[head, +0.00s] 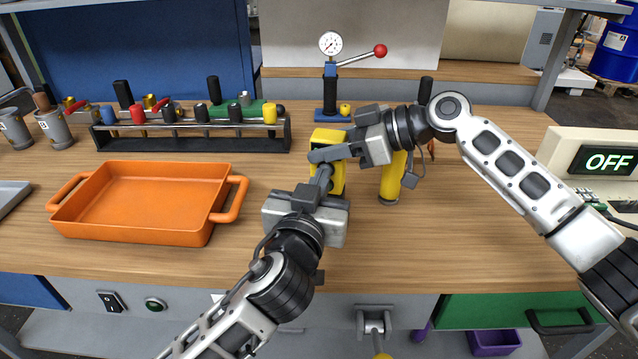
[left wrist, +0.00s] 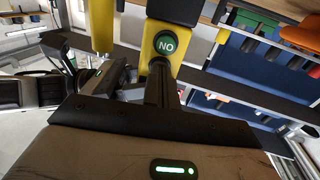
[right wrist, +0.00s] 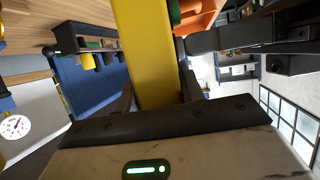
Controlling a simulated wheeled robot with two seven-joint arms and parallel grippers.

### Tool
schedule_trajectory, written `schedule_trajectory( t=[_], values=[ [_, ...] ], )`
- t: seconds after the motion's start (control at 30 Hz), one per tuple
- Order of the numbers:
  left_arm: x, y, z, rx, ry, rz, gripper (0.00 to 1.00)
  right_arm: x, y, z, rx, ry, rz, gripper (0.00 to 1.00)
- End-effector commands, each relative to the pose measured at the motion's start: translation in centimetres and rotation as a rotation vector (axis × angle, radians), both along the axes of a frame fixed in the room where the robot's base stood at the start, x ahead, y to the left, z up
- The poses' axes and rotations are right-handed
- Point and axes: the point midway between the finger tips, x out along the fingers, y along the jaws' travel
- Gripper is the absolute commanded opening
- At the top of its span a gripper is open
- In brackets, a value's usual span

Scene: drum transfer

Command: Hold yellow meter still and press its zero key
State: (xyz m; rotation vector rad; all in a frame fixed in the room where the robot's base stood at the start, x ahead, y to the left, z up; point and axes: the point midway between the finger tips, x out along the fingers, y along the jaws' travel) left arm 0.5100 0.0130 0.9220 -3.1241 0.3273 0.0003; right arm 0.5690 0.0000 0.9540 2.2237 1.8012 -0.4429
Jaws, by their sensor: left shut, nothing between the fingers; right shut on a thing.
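The yellow meter (head: 326,138) stands on the bench in the middle of the head view, partly hidden by my grippers. In the left wrist view the meter (left wrist: 149,72) carries a round green face (left wrist: 166,43) with letters that read "NO" from that angle. My right gripper (head: 328,154) is shut on the meter's yellow body, which fills the gap between the fingers in the right wrist view (right wrist: 148,60). My left gripper (head: 322,178) is shut and empty, its fingertips (left wrist: 160,75) close to the meter, just below the green face. I cannot tell whether they touch it.
A yellow cylinder (head: 390,182) stands just right of the meter. A gauge with a red-knobbed lever (head: 331,70) and a tool rack (head: 190,143) are behind. An orange tray (head: 150,240) lies left. A box showing "OFF" (head: 575,150) stands right. The bench front right is clear.

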Motion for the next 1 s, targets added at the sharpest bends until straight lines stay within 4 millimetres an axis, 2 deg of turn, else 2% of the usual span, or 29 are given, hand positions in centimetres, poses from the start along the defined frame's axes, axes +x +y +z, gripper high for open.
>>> schedule_trajectory(
  t=[0.17,0.8,1.0],
  values=[
    [-0.1,0.0,0.0,0.000,0.000,0.000,0.00,0.0,0.0,0.0,0.000,0.000,0.000,0.04],
    [-5.0,1.1,-0.1,-0.001,0.002,0.000,0.00,0.0,0.0,0.0,0.000,0.000,0.000,0.04],
    [-5.9,1.3,0.0,0.001,0.000,0.001,0.00,0.0,0.0,0.0,0.000,0.000,0.000,0.04]
  ],
)
